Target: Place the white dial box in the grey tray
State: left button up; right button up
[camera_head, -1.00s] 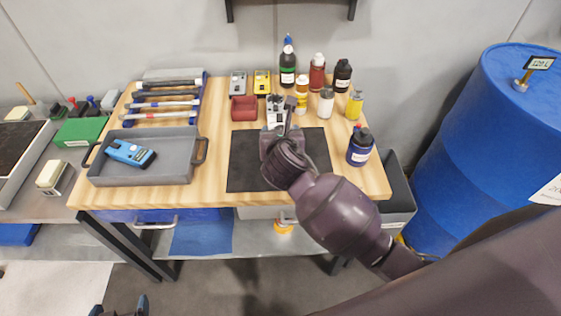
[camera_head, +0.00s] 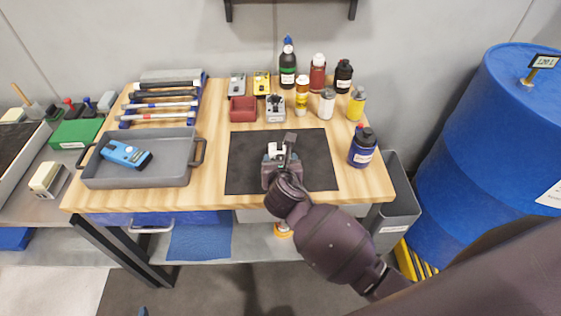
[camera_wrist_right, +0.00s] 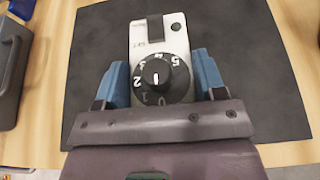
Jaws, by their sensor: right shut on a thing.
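The white dial box (camera_wrist_right: 143,40), with a black numbered dial, is between the blue fingers of my right gripper (camera_wrist_right: 161,82) in the right wrist view. The gripper is shut on it. In the head view my right gripper (camera_head: 280,160) is over the black mat, and only the box's pale top (camera_head: 272,148) shows beyond it. The grey tray (camera_head: 172,173) stands at the left of the table, apart from the gripper, with a blue meter (camera_head: 125,154) in its left part. A sliver of my left gripper (camera_head: 143,311) shows at the bottom edge.
The black mat (camera_head: 245,175) lies mid-table. Behind it stand a red bin (camera_head: 243,109), another dial device (camera_head: 275,110) and several bottles. A blue bottle (camera_head: 362,148) stands right of the mat. The tray's right half is bare, and bare wood separates tray and mat.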

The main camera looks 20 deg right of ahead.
jog(key=o, duration=1.1)
jog(key=shift+f, duration=0.1)
jog(key=shift+c, duration=0.2)
jog(key=shift+s+a+r, duration=0.1)
jog(key=shift+s+r, duration=0.25)
jog(key=shift+s, duration=0.1)
jog(key=p+v, duration=0.2)
jog(key=v, duration=0.9)
jog(key=s+d+f+m+y, duration=0.1)
jog(key=s+d+f+m, duration=0.3)
jog(key=m, duration=0.6)
jog(key=s+d+f+m+y, duration=0.1)
jog(key=s+d+f+m, duration=0.3)
jog(key=m, duration=0.6)
jog(key=s+d+f+m+g+y, duration=0.1)
jog(key=s+d+f+m, duration=0.3)
jog(key=m, duration=0.7)
jog(key=shift+s+d, duration=0.4)
jog(key=shift+d, duration=0.1)
jog(key=shift+o, duration=0.4)
jog(key=shift+s+d+f+m, duration=0.15)
jog(key=shift+d+m, duration=0.1)
jog(key=shift+m, duration=0.25)
